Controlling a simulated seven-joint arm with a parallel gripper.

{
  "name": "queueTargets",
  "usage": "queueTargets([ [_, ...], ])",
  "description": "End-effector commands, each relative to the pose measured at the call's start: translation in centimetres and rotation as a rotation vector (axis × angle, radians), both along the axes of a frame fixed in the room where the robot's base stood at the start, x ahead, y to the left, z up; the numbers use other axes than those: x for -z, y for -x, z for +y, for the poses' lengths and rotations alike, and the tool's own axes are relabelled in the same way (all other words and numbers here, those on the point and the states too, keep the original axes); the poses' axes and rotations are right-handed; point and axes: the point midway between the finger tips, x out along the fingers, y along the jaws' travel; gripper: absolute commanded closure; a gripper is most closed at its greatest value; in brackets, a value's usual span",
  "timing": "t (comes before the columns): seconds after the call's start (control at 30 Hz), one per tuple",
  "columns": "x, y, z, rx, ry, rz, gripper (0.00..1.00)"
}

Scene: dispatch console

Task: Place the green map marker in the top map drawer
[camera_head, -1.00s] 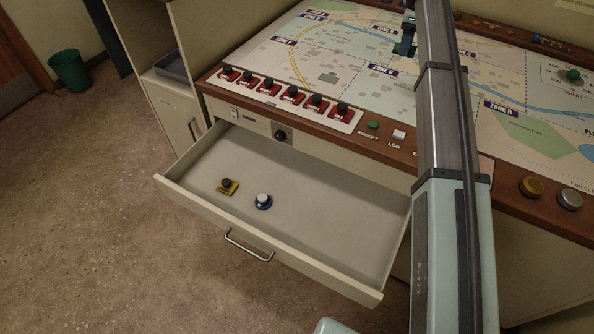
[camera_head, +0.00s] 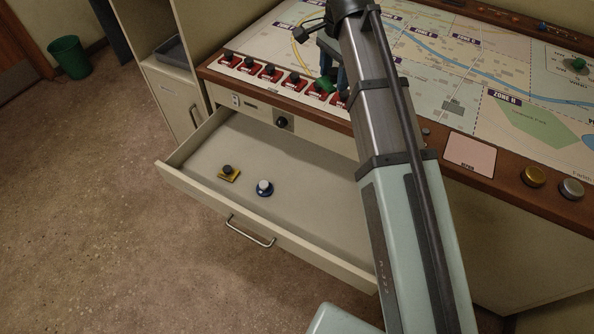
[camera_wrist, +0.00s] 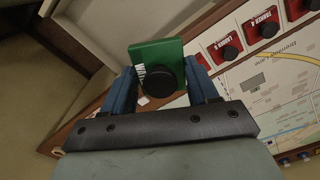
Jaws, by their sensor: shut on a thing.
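My gripper (camera_head: 328,78) is shut on the green map marker (camera_wrist: 157,68), a green square plate with a black round knob, between its two blue fingers in the wrist view. In the head view the marker (camera_head: 325,86) is partly hidden by the gripper and shows above the console's front edge, near the red switches. The open top map drawer (camera_head: 226,213) is pulled out in front of the console, to the left of and nearer than my gripper. My arm hides the drawer's right end.
Gold and silver buttons (camera_head: 533,177) are at the right. The drawer's right and middle floor is bare where visible. A green bin (camera_head: 69,57) stands far left.

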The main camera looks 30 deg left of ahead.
Motion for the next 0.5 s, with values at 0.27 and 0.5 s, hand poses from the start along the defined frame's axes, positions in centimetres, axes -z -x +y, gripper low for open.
queueTargets([
  [0.27,0.8,9.9,-0.6,-0.307,-0.001,0.0,0.72],
  [0.5,1.3,14.7,-1.2,-0.479,0.0,0.0,0.72],
])
